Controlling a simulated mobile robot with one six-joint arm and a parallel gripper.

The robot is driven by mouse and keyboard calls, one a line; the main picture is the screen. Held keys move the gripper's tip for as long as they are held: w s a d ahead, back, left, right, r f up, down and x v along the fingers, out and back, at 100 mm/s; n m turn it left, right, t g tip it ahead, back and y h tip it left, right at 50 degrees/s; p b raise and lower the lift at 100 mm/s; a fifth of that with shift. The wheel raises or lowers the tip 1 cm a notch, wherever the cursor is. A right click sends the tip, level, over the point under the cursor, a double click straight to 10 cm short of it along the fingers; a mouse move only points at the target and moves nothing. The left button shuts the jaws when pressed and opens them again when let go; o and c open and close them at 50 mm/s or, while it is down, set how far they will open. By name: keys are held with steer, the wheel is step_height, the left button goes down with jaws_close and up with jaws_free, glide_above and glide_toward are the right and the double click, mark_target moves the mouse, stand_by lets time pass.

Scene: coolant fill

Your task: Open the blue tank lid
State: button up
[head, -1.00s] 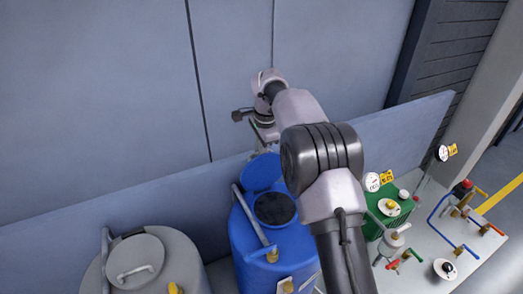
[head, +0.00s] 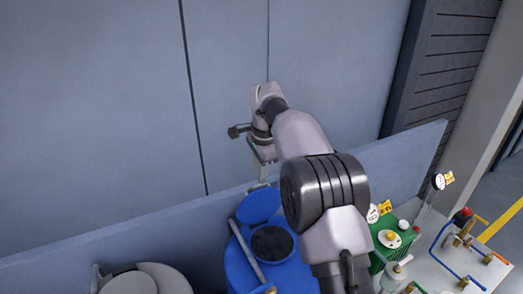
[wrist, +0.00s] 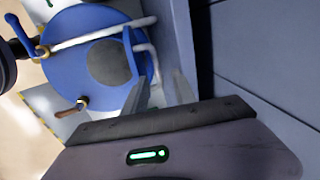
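The blue tank (head: 238,268) stands at the lower middle of the head view. Its round blue lid (head: 259,206) is raised, tilted back behind the dark round opening (head: 272,243). My gripper (head: 262,178) is just behind and above the lid, close to the wall; whether it touches the lid cannot be told. In the wrist view the blue tank (wrist: 68,60) and its dark opening (wrist: 108,62) lie beyond my gripper (wrist: 160,82). A pale bent bar shows near the fingertips.
A grey tank (head: 165,278) stands at the left. A green container (head: 400,240) and a bench with gauges, valves and coloured pipes stand at the right. A low panel (head: 130,233) and a tall grey wall (head: 90,110) run close behind. A pipe crosses the blue tank's top.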

step_height(320, 180, up, 12)
steer(key=s, duration=0.2)
steer(key=shift+d+f+p, duration=0.2)
steer(key=shift+d+p, duration=0.1)
steer(key=shift+d, duration=0.15)
